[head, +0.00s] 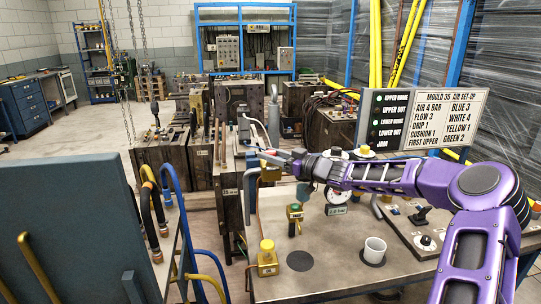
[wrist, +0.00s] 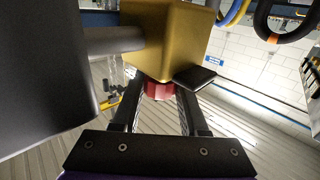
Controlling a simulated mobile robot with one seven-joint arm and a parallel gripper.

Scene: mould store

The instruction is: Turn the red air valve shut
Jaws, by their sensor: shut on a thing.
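The red air valve's knob (wrist: 158,91) shows in the wrist view below a brass block (wrist: 165,38), between the two dark fingers of my gripper (wrist: 158,97). The fingers are shut on the knob, one on each side. In the head view my gripper (head: 279,154) reaches left over the bench to the brass block (head: 270,160) on a grey pipe. The red knob is hidden there behind the fingers. Its exact turn angle cannot be told.
A brass valve with a green top (head: 295,212) and one with a yellow cap (head: 267,257) stand on the bench. A gauge (head: 335,194), a white cup (head: 375,248) and a control panel (head: 420,222) are to the right. A sign (head: 449,118) stands behind.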

